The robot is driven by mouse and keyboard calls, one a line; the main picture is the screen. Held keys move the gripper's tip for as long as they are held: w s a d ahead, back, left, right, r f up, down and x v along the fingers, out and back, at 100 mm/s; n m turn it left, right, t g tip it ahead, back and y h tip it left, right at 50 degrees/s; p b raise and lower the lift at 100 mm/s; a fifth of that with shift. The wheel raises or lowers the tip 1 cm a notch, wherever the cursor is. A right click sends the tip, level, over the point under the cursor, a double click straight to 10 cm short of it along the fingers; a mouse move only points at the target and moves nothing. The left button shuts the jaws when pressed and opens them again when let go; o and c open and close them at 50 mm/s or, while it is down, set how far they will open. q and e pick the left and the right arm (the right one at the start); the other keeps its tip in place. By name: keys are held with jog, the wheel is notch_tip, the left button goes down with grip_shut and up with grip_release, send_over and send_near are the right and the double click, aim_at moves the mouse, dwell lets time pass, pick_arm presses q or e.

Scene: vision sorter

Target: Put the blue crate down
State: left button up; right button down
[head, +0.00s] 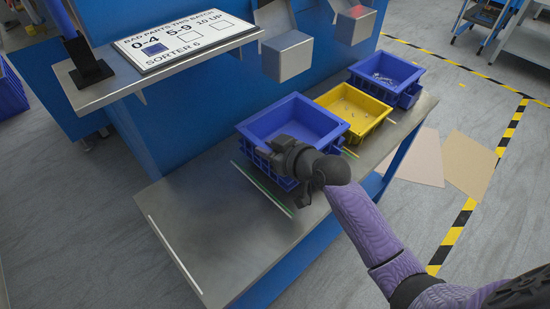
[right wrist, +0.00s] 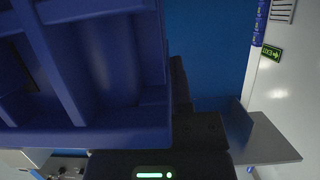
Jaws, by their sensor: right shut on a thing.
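The blue crate (head: 292,118) is at the middle of the metal bench (head: 205,215) in the head view, upright and empty inside. My right gripper (head: 274,158) is shut on its near wall; the fingertips are partly hidden by the gripper body. In the right wrist view the crate's ribbed blue side (right wrist: 105,65) fills the upper left, against the dark gripper (right wrist: 182,100). I cannot tell whether the crate's underside touches the bench. My left gripper is not in view.
A yellow crate (head: 372,117) stands close behind to the right, and another blue crate (head: 388,74) with small parts stands beyond it. Green and white lines mark the bench. Its left front is clear. A shelf with a sign (head: 185,38) overhangs at the upper left.

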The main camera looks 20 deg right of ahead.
notch_tip(320, 180, down, 3)
jog(key=shift+r+b, duration=0.1)
jog(key=shift+b, duration=0.45)
jog(key=shift+r, duration=0.2)
jog(key=shift+f, duration=0.15)
jog(key=c, duration=0.5)
grip_release()
jog(key=shift+c, duration=0.2)
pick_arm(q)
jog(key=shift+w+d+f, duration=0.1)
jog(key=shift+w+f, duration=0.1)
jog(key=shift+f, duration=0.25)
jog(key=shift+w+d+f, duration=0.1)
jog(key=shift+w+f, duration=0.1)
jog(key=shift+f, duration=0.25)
